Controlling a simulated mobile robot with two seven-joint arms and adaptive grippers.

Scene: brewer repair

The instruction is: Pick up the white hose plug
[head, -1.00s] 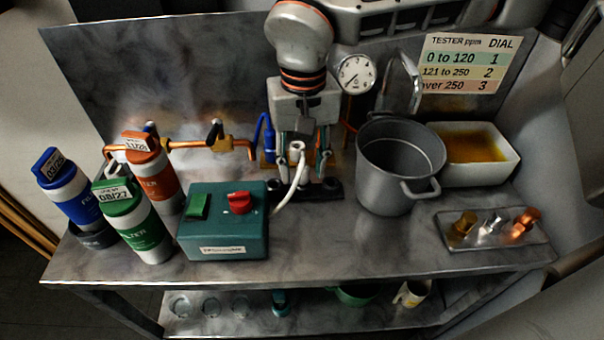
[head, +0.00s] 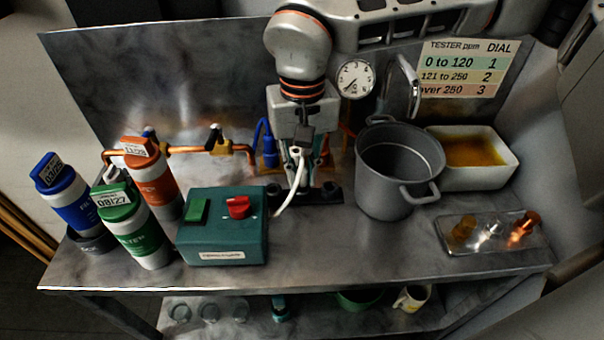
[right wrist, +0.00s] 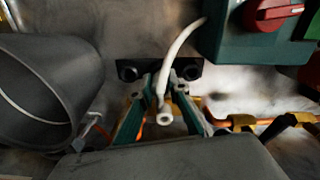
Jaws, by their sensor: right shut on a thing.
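The white hose plug (right wrist: 164,116) is the pale end piece of a white hose (right wrist: 185,36). In the right wrist view it sits between my right gripper's fingers (right wrist: 162,88), which are shut on it. In the head view my right gripper (head: 297,172) points down behind the teal box, and its fingers partly hide the plug. The hose (head: 290,200) curves from the gripper down to the teal box (head: 222,228). My left gripper is not in view.
A grey pot (head: 398,175) stands close to the right of my right gripper. A black two-hole base (head: 329,191) lies beneath it. A copper pipe (head: 190,148) with valves runs behind. Filter canisters (head: 135,230) stand at left.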

